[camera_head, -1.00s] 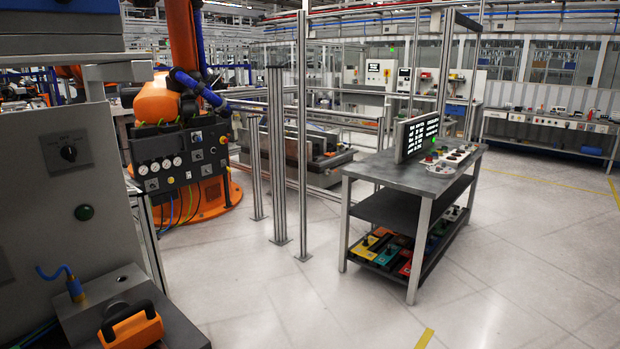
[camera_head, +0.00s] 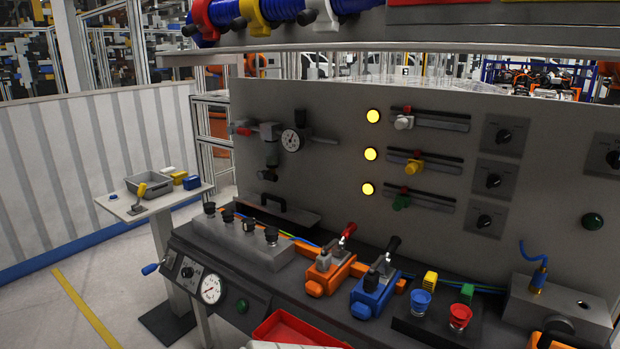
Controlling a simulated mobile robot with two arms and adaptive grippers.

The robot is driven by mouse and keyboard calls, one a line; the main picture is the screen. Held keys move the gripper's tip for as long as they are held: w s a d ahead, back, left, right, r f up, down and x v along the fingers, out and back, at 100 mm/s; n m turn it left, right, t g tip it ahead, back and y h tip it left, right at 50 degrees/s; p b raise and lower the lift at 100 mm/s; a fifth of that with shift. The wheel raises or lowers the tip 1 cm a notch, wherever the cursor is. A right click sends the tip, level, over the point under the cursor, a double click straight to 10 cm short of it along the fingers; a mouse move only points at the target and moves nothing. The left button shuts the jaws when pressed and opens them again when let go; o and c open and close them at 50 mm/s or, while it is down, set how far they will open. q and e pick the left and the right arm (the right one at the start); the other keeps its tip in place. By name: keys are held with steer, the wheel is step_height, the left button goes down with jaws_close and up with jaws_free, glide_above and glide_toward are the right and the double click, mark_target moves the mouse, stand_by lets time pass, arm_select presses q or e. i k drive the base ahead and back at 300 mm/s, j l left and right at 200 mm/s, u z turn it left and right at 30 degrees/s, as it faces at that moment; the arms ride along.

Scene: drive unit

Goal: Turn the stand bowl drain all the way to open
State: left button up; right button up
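On the grey upright panel, left of its middle, is an air unit with a round white gauge (camera_head: 292,140) and a grey bowl (camera_head: 271,156) hanging below it. A small dark knob (camera_head: 268,174) at the bottom of the bowl looks like the drain. It is too small to tell how far it is turned. A red-handled lever (camera_head: 240,130) sticks out to the left of the unit.
A dark bench with several knobs, an orange lever valve (camera_head: 328,271) and a blue lever valve (camera_head: 375,292) runs below the panel. A red tray (camera_head: 293,331) is at the front. A side table (camera_head: 121,206) with a grey bin (camera_head: 150,184) stands left. Floor at lower left is free.

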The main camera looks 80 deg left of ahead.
mark_target(262, 174)
steer(key=u, duration=2.9)
steer(key=i+j, duration=0.35)
steer(key=i+j+z, duration=0.1)
steer(key=i+j, duration=0.25)
steer(key=j, duration=0.2)
steer(key=i+j, duration=0.3)
steer(key=j, duration=0.15)
